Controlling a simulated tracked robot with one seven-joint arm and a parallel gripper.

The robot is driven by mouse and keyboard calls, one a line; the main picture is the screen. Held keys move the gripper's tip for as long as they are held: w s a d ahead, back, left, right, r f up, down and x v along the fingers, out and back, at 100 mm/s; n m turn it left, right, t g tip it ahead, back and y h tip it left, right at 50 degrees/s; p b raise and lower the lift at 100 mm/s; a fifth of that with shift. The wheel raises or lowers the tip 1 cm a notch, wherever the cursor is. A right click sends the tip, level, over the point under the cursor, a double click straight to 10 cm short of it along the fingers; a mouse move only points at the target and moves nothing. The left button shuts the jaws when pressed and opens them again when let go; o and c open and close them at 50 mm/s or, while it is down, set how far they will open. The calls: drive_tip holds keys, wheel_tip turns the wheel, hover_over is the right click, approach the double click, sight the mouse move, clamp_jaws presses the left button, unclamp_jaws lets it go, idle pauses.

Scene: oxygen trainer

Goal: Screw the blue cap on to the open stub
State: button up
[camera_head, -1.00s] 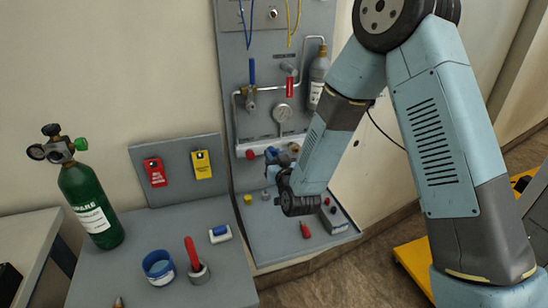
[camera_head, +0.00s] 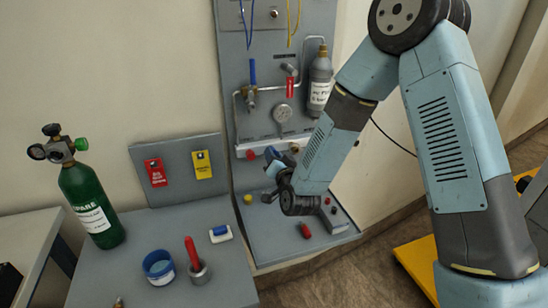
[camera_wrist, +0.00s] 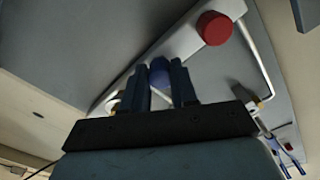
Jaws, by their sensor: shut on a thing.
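The blue cap (camera_wrist: 160,70) shows in the wrist view between the two dark fingers of my gripper (camera_wrist: 161,84), which is shut on it. The cap is in front of the pale rail on the grey panel, to the left of a red cap (camera_wrist: 214,28). In the head view my gripper (camera_head: 273,162) is at the lower part of the panel, to the right of the red cap (camera_head: 250,154). I cannot make out the open stub; my gripper and the cap likely cover it. Whether the cap touches it I cannot tell.
Below is a grey shelf (camera_head: 275,245) with small items, including a red one (camera_head: 305,231). A green cylinder (camera_head: 92,205) stands on the left table.

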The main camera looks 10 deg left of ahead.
drive_tip(key=shift+w+d+f+m, duration=0.15)
drive_tip(key=shift+d+m, duration=0.1)
drive_tip(key=shift+m, duration=0.35)
drive_tip(key=shift+m, duration=1.7)
drive_tip(key=shift+m, duration=0.6)
drive_tip(key=o, duration=0.7)
drive_tip(key=shift+f, duration=0.1)
drive_tip(key=shift+o, duration=1.4)
drive_tip(key=shift+a, duration=0.15)
drive_tip(key=shift+s, duration=0.2)
